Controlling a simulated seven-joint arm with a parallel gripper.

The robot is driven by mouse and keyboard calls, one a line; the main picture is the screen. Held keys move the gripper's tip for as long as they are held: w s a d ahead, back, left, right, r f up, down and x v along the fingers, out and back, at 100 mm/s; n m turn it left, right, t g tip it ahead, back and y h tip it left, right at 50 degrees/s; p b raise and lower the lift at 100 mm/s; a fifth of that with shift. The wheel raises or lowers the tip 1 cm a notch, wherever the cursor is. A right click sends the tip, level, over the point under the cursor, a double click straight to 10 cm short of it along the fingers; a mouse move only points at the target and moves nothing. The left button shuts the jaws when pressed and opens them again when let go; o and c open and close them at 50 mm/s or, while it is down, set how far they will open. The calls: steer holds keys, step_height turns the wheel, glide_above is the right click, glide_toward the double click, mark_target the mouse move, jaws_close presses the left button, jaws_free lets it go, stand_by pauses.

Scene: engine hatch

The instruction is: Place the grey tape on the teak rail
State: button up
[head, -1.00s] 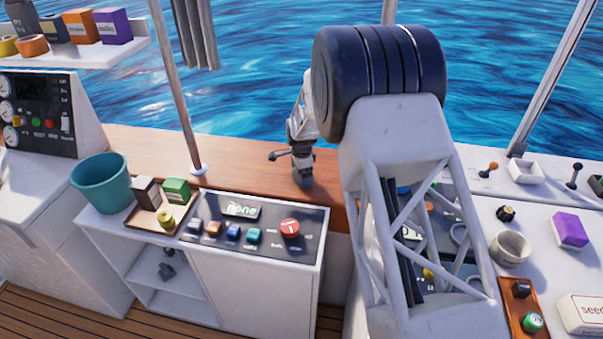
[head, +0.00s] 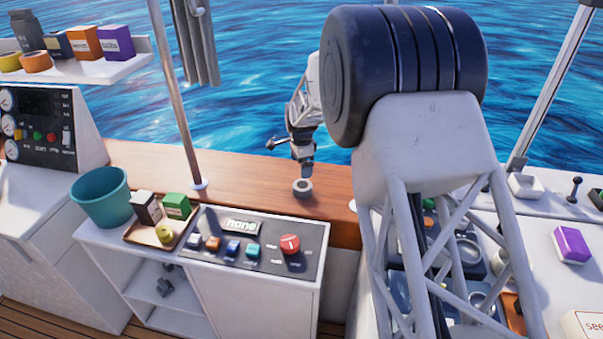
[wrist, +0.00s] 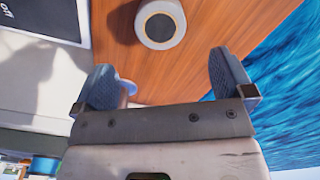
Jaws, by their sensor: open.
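The grey tape (head: 302,187) is a small ring lying flat on the brown teak rail (head: 240,172), just below my gripper (head: 306,170) in the head view. In the wrist view the tape (wrist: 160,24) rests on the wood of the rail (wrist: 215,40), beyond the fingertips and between their lines. My gripper (wrist: 172,82) is open there, its two fingers wide apart with nothing between them. The tape and the fingers are apart.
A metal post (head: 180,110) rises from the rail to the left of my gripper. A control panel (head: 255,240) sits on the cabinet in front. A teal bucket (head: 101,198) and a small tray (head: 150,236) with boxes stand at the left. The rail between post and tape is clear.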

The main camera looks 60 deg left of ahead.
steer(key=shift+r, duration=0.7)
stand_by(0.5)
